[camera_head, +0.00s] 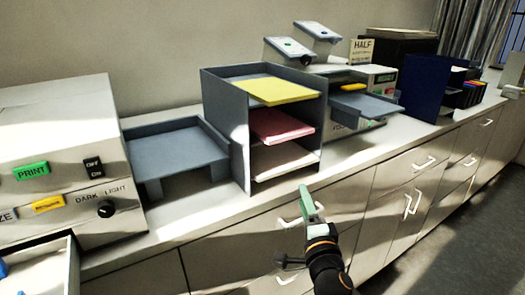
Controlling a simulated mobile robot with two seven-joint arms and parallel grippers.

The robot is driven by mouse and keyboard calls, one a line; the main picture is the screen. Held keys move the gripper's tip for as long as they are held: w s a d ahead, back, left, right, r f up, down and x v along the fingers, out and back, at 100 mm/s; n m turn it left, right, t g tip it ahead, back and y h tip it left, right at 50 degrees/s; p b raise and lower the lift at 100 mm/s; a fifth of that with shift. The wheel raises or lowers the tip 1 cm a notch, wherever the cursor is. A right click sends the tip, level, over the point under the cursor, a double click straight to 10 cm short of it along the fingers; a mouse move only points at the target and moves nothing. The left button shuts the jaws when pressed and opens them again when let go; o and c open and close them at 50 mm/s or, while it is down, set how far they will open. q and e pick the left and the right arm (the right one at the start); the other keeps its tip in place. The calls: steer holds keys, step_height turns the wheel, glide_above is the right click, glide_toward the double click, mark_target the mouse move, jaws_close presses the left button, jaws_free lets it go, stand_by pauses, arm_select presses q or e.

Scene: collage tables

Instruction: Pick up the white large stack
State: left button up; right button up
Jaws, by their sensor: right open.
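A white paper stack (282,161) lies in the bottom compartment of a grey three-level shelf (240,150) on the counter. A pink stack (282,125) is in the middle compartment, and a yellow stack (278,91) is in the top one. My right gripper (307,197) is open, in front of the counter edge, below and to the right of the white stack and apart from it. Its two fingers are seen nearly edge-on. The back of the white stack is hidden inside the shelf. My left gripper is not in view.
A grey tray (178,152) stands left of the shelf, beside a white machine (60,150) with a print label. Another machine with a grey tray (366,104) and a dark blue holder (425,88) stand to the right. Drawer handles (424,163) stick out below the counter.

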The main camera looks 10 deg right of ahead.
mark_target(289, 170)
steer(key=shift+m+g+y, duration=0.3)
steer(key=shift+m+g, duration=0.2)
steer(key=shift+w+r+b, duration=0.1)
steer(key=shift+w+b, duration=0.45)
steer(key=shift+w, duration=6.4)
jaws_close()
steer(key=shift+r, duration=0.15)
